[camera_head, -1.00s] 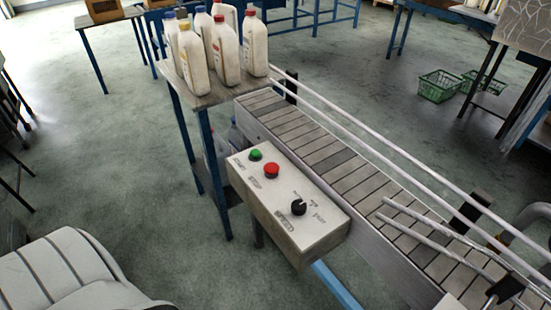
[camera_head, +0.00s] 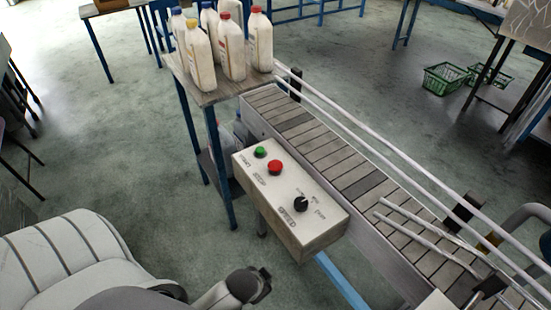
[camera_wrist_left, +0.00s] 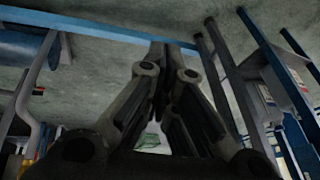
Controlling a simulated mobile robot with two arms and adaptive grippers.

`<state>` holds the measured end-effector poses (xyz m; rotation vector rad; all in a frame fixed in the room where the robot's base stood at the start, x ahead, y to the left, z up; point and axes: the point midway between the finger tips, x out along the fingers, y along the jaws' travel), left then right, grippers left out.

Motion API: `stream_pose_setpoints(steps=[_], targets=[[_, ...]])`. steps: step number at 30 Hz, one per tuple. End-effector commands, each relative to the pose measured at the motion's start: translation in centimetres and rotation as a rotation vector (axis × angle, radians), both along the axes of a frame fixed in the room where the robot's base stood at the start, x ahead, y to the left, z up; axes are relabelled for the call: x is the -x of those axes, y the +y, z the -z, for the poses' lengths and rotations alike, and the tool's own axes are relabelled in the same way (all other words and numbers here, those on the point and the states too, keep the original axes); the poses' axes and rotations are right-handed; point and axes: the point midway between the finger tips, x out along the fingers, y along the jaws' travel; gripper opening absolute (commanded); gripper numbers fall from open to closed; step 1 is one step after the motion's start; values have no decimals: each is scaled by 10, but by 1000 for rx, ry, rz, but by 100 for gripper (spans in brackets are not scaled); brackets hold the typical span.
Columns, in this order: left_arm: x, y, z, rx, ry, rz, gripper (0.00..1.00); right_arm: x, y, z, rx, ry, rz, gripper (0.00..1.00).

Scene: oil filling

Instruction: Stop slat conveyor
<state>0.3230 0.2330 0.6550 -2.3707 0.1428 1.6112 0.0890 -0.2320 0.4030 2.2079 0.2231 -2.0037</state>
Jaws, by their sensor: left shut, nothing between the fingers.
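The slat conveyor (camera_head: 335,155) runs from the bottle table toward the lower right in the head view. Its control box (camera_head: 318,232) is fixed to the near side. On the top face are a green start button (camera_head: 260,152), a red stop button (camera_head: 275,167) and a black speed knob (camera_head: 300,204). Nothing touches the buttons. My left gripper (camera_wrist_left: 166,48) is shut and empty in the wrist view, its fingers together. In the head view only part of my arm shows at the bottom, left of the control box and apart from it. My right gripper is out of view.
Several white bottles (camera_head: 230,48) stand on a small table (camera_head: 205,95) at the conveyor's far end. Metal guide rails (camera_head: 375,140) run along the belt. Green baskets (camera_head: 445,78) lie on the floor. Open floor (camera_head: 120,170) lies left of the control box.

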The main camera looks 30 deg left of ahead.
Motion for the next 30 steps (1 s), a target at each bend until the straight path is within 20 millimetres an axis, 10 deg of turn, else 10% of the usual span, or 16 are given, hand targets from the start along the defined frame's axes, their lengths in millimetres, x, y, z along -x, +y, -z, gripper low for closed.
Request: stream_pose_setpoints(steps=[6,14,22,30], targets=[[-43,21,-141,-111,-198,33,0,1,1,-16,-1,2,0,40],[-50,34,-252,-188,-352,32,0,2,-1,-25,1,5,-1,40],[-129,61,-348,-533,-757,221,0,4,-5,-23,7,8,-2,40],[-177,5,-504,-1178,-1313,733,0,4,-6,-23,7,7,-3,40]])
